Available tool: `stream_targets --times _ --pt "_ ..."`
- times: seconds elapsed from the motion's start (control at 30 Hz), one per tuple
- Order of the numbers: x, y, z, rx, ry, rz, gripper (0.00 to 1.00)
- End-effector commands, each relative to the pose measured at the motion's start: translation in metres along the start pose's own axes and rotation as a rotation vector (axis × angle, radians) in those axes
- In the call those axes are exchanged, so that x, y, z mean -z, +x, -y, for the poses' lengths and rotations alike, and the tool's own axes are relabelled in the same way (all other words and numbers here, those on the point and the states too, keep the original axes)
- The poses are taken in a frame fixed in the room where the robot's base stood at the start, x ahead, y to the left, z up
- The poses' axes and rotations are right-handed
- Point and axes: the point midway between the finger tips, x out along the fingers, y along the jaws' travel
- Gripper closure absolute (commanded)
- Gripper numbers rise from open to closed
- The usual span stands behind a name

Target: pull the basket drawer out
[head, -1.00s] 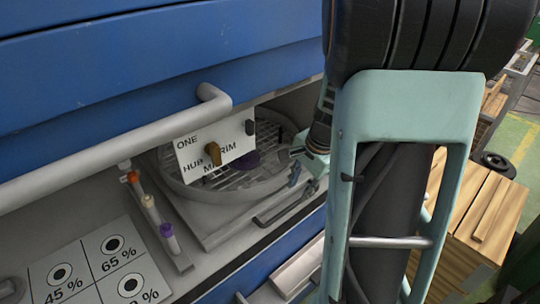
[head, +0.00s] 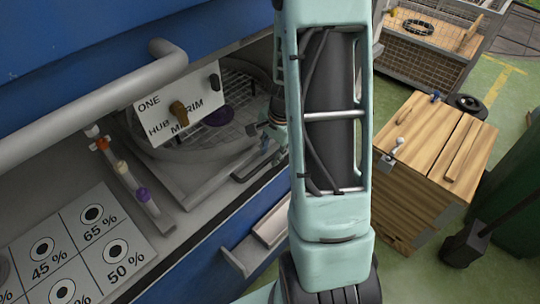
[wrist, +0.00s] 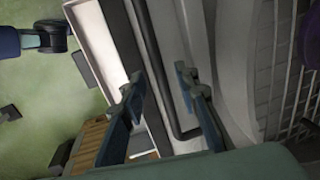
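The basket drawer is a grey tray (head: 195,188) carrying a round wire basket (head: 235,92), inside the bay under the blue cabinet. Its dark bar handle (head: 250,172) runs along the front edge. In the head view my gripper (head: 270,140) is small and partly hidden by my arm, close to the handle. In the wrist view my gripper (wrist: 158,76) is open, and the dark handle (wrist: 161,75) passes between its two blue fingers as seen from the camera. I cannot tell whether either finger touches it or how far away it is.
A grey bar handle (head: 90,95) crosses the blue cabinet front (head: 150,25) above the bay. A white sign (head: 178,103) stands before the basket. Coloured-capped vials (head: 122,168) and a percentage board (head: 80,250) lie left. A wooden crate (head: 420,195) stands right on green floor.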

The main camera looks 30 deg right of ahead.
Motion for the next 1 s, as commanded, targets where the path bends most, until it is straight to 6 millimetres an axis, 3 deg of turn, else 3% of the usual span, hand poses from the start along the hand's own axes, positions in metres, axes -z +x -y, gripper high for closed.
stream_targets --times 0.43,0.7,1.0 --pt "0.0003 0.0104 0.0 0.0 0.0 -0.001 0.71" --pt "0.0002 0.0102 0.0 0.0 0.0 -0.001 1.0" --pt "0.0001 0.0102 0.0 0.0 0.0 -0.001 1.0"
